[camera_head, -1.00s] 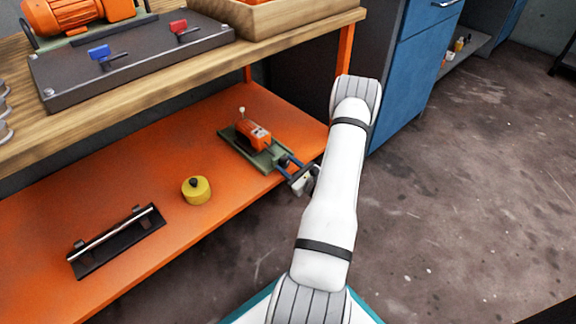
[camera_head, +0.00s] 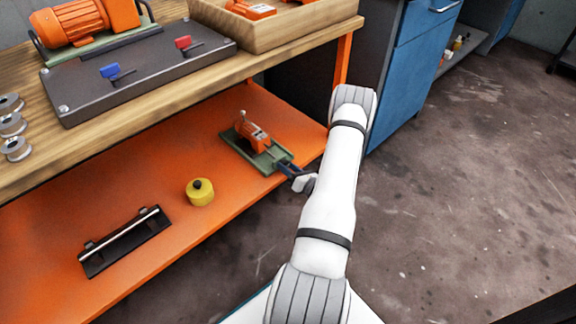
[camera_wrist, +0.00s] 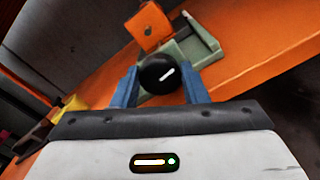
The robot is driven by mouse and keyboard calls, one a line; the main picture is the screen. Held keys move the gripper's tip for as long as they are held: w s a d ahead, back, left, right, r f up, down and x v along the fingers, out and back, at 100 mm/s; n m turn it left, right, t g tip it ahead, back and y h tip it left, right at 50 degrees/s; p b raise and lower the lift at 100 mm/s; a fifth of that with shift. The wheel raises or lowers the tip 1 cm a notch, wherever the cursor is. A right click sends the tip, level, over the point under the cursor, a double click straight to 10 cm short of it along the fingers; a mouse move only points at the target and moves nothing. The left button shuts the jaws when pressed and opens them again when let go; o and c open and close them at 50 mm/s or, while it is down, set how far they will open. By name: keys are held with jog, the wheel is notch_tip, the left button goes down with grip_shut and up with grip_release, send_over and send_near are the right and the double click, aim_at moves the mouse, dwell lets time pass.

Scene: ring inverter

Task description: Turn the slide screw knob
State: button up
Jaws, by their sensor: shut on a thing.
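The slide unit has a green base (camera_head: 270,161) and an orange block (camera_head: 252,135) with a small pale lever on top, and sits on the orange shelf. In the wrist view, its black round slide screw knob (camera_wrist: 158,75) carries a white mark tilted up to the right. My gripper (camera_wrist: 162,82) is shut on this knob, one blue finger on each side. The orange block (camera_wrist: 148,27) and green base (camera_wrist: 195,48) show beyond it. In the head view, my gripper (camera_head: 288,167) is at the unit's near right end, and the knob is hidden.
The orange shelf (camera_head: 130,195) also holds a yellow weight (camera_head: 200,194) and a black fixture with a metal rod (camera_head: 125,240). A wooden bench top (camera_head: 180,98) overhangs it. A blue cabinet (camera_head: 400,85) stands behind my arm. The floor to the right is clear.

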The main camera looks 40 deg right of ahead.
jog(key=shift+a+m, duration=0.1)
jog(key=shift+m, duration=0.5)
jog(key=o, duration=1)
jog(key=shift+f, duration=0.1)
